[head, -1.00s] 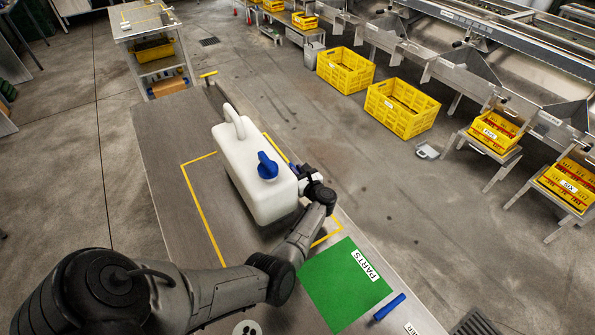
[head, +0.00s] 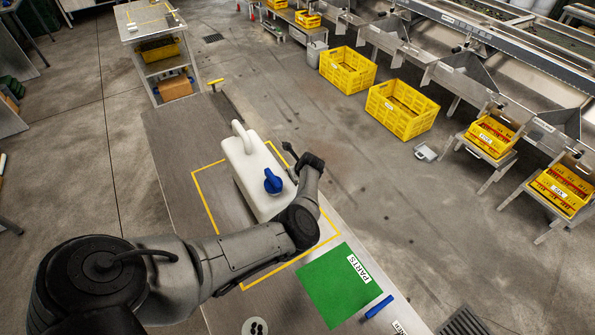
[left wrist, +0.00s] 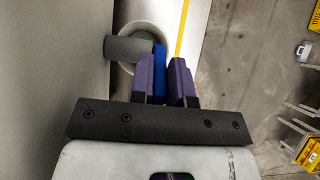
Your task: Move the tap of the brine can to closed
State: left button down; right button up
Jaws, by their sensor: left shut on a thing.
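The brine can (head: 240,165) is a white jerrycan with a handle and a large blue cap (head: 273,182). It stands upright on the bench inside a yellow outline. My left arm reaches around its right side, where the tap is hidden in the head view. In the left wrist view the tap shows as a grey barrel (left wrist: 128,50) in front of a pale ring, with a blue lever (left wrist: 159,58). My left gripper (left wrist: 167,75) has its purple fingers shut on the blue lever. My right gripper is not in view.
A green PARTS mat (head: 335,290) and a blue bar (head: 379,306) lie on the bench (head: 165,150) in front of the can. Yellow crates (head: 400,110) stand on the floor beyond the bench's right edge. A side table (head: 150,15) stands past its far end.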

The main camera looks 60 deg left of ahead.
pick_arm(q)
jog(key=shift+a+r+h, duration=0.1)
jog(key=shift+a+h, duration=0.4)
jog(key=shift+h, duration=0.4)
jog(key=shift+a+h+b, duration=0.2)
jog(key=shift+h+b, duration=0.3)
jog(key=shift+b, duration=0.05)
jog(key=a+h+b, duration=0.1)
jog(key=h+b, duration=0.2)
jog(key=b, duration=0.1)
jog(key=shift+a+b, duration=0.15)
jog(key=shift+b, duration=0.15)
jog(key=shift+a+h+b, duration=0.2)
jog(key=shift+h+b, duration=0.5)
jog(key=shift+b, duration=0.25)
jog(key=c, duration=1.1)
grip_release()
jog(key=shift+s, duration=0.1)
